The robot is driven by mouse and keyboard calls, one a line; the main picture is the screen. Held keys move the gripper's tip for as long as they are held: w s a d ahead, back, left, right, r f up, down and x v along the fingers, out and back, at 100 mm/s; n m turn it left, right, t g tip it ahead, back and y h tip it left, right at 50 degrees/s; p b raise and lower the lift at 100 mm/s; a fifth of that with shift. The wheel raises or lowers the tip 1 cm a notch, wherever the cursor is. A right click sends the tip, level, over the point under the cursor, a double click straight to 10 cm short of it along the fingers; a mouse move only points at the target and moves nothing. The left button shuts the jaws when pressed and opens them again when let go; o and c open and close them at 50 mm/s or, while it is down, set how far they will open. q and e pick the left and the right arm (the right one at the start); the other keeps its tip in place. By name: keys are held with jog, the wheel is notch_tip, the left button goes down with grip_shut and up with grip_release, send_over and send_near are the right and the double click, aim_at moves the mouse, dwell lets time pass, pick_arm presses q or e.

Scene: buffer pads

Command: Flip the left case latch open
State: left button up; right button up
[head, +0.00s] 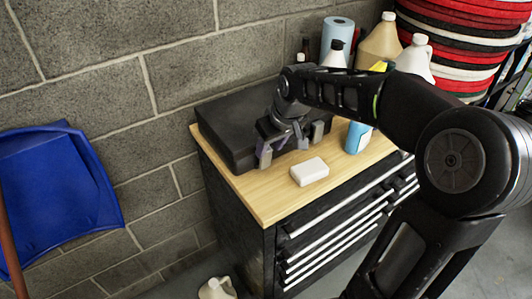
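A dark, closed case (228,128) lies on the wooden top of a tool cabinet, against the block wall. My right arm comes in from the right and reaches over the case. My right gripper (288,145) is at the case's front side, pointing down. Small grey pieces show at the front around it, and I cannot clearly tell latches from fingers. The left latch is not clearly made out, so I cannot tell whether it is open or shut. The gap between the fingertips is too small to judge. My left gripper is not in view.
A white block (310,171) lies on the cabinet top (262,204) in front of the case. A blue-and-white can (357,138) stands to its right. Bottles and a blue paper roll (337,36) stand at the back. Round red, black and white pads (458,40) are stacked at the right.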

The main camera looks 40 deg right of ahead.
aim_at(268, 152)
jog(key=x, duration=0.5)
jog(key=shift+p, duration=0.35)
grip_shut()
